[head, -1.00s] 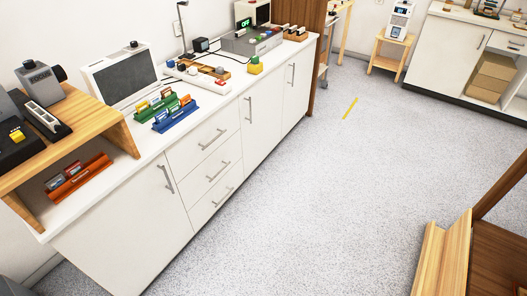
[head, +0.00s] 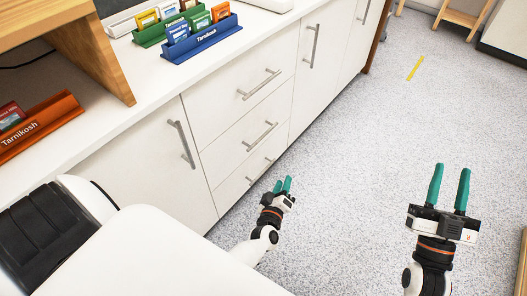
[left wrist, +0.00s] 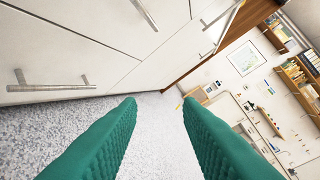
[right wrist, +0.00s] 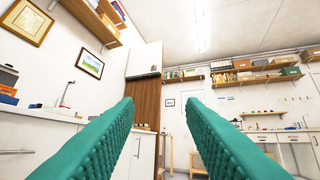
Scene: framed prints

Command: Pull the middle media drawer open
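The middle media drawer (head: 228,158) is the second of three stacked white drawer fronts in the counter, and it is shut. Its silver bar handle (head: 261,136) shows in the head view. The top drawer (head: 235,98) and the bottom drawer (head: 240,187) are also shut. My left gripper (head: 283,185) is open and empty, in front of the lower drawers and apart from the handles. In the left wrist view, a bar handle (left wrist: 47,82) lies left of the fingers; I cannot tell which drawer's. My right gripper (head: 449,190) is open and empty over the floor at right.
A hinged cabinet door (head: 150,160) with a bar handle is left of the drawers, and another tall door (head: 318,75) is right of them. Card racks, one blue (head: 203,38), stand on the countertop. Open speckled floor (head: 370,150) lies in front of the drawers.

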